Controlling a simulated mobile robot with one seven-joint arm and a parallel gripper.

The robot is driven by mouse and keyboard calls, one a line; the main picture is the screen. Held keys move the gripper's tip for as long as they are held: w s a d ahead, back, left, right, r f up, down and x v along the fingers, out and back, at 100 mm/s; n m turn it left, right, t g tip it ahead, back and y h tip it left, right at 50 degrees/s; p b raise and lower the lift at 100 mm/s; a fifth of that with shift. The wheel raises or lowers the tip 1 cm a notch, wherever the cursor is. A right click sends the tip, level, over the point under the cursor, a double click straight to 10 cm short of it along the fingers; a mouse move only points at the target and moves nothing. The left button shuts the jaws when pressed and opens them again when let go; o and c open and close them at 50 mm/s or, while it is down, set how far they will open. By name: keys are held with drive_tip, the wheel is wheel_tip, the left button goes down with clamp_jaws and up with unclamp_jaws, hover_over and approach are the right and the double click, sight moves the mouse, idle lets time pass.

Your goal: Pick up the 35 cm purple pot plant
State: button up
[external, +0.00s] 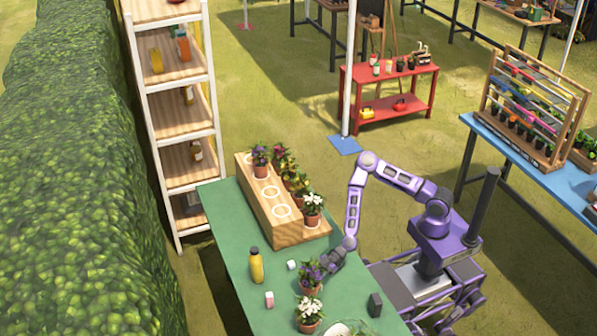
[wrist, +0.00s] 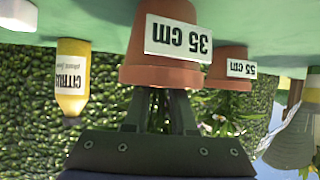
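The purple-flowered pot plant (external: 310,273) stands upright on the green table. In the wrist view, which is upside down, its terracotta pot (wrist: 160,68) carries a "35 cm" label (wrist: 178,39). My gripper (external: 331,259) is right beside the plant, at its right side and at foliage height. In the wrist view, the dark fingers of my gripper (wrist: 161,98) reach to the pot's rim, and their tips are hidden behind it. I cannot tell whether they are closed on the plant. The foliage is mostly hidden there.
A white-flowered pot (external: 309,313), labelled "55 cm" in the wrist view (wrist: 229,68), stands close by. A yellow bottle (external: 256,266), white block (external: 291,265), pink-white block (external: 269,299) and dark block (external: 375,305) share the table. A wooden planter box (external: 285,231) with several plants stands behind.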

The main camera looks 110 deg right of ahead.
clamp_jaws()
idle(1.4)
